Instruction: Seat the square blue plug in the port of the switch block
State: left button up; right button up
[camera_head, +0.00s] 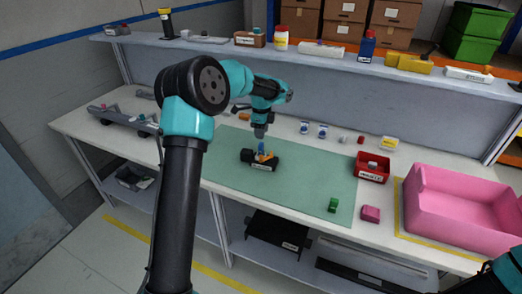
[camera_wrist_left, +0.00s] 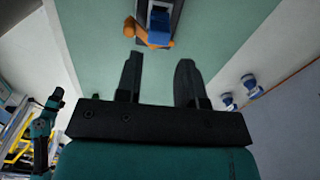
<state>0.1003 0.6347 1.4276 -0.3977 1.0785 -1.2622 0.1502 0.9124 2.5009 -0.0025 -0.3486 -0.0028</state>
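The black switch block (camera_head: 262,163), with a white label on its front, sits on the green mat. A blue piece that looks like the square plug (camera_head: 261,147) stands on it, beside an orange part (camera_head: 267,156). I cannot tell how deep it sits. My left gripper (camera_head: 260,133) is just above it, pointing down. In the left wrist view, the left gripper (camera_wrist_left: 158,72) is open with nothing between its fingers. The blue plug (camera_wrist_left: 159,21) and orange part (camera_wrist_left: 142,36) appear beyond the fingertips, apart from them.
The green mat (camera_head: 310,190) has free room around the block. A green block (camera_head: 333,205), pink block (camera_head: 370,214), red bin (camera_head: 372,168) and large pink tub (camera_head: 460,210) are to the right. Small blue-and-white items (camera_head: 304,128) stand behind. A shelf (camera_head: 210,47) runs along the back.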

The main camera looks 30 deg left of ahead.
aim_at(261, 143)
pick_arm(q)
jog(key=shift+f, duration=0.8)
jog(key=shift+s+f, duration=0.1)
jog(key=shift+f, duration=2.5)
jog(key=shift+c, duration=0.2)
jog(key=c, duration=0.6)
jog(key=shift+r, duration=0.1)
